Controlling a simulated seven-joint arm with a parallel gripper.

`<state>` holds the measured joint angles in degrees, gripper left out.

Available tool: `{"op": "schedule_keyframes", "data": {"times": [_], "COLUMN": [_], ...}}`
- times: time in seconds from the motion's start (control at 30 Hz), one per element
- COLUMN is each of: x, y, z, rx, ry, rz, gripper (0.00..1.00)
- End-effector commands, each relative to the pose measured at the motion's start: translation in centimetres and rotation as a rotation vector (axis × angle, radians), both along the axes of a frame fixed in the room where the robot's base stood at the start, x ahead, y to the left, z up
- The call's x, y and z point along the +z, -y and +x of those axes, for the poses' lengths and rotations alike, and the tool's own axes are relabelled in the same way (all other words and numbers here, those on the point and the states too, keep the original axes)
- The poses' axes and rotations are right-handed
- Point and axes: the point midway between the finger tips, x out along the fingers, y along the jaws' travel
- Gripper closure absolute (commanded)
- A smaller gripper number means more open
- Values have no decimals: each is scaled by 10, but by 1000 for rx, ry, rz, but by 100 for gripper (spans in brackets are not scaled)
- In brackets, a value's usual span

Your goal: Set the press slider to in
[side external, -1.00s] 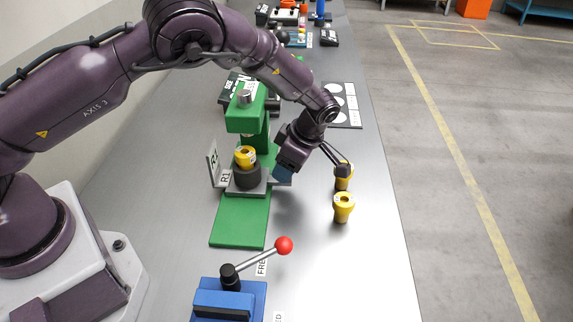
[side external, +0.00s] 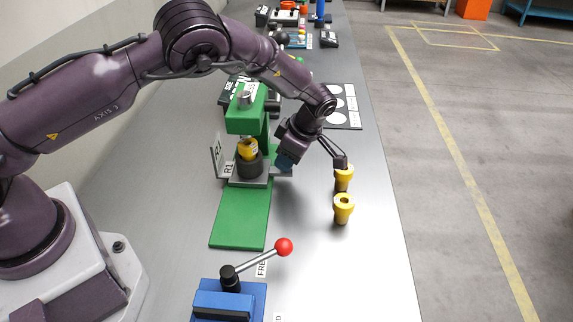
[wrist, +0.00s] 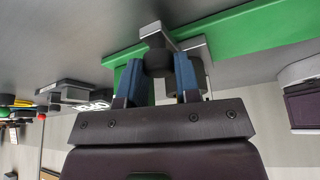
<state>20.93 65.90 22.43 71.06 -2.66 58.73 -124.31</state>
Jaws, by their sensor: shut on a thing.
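The green press (side external: 246,114) stands on the table with its green base (side external: 240,220) reaching toward the camera. The grey press slider (side external: 250,182) sits on that base and carries a black cup with a yellow bushing (side external: 247,147) in it, close to the press head. My gripper (side external: 285,163) is at the slider's right side. In the wrist view my gripper's blue fingers (wrist: 158,75) are shut on a dark knob (wrist: 157,62) on the slider's grey bar (wrist: 192,45). The knob is hidden by my gripper in the side view.
Two yellow bushings stand right of the press, the nearer one (side external: 344,209) clear of my arm and the farther one (side external: 343,179) partly covered by it. A blue fixture (side external: 228,301) with a red-knobbed lever (side external: 284,247) stands in front. A white-circled board (side external: 342,106) lies behind.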

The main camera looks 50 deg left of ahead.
Motion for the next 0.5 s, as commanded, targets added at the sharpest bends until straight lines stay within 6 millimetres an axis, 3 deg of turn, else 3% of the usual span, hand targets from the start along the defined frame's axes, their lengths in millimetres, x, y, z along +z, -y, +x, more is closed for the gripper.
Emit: {"op": "schedule_keyframes", "data": {"times": [0.1,0.4,0.43,0.5], "x": [1,1,2,2], "y": [-8,-11,-11,-12], "z": [10,13,13,13], "rx": [-2,-5,-4,-4], "ry": [6,13,12,12], "rz": [-1,0,1,1], "gripper": [100,100,65,49]}}
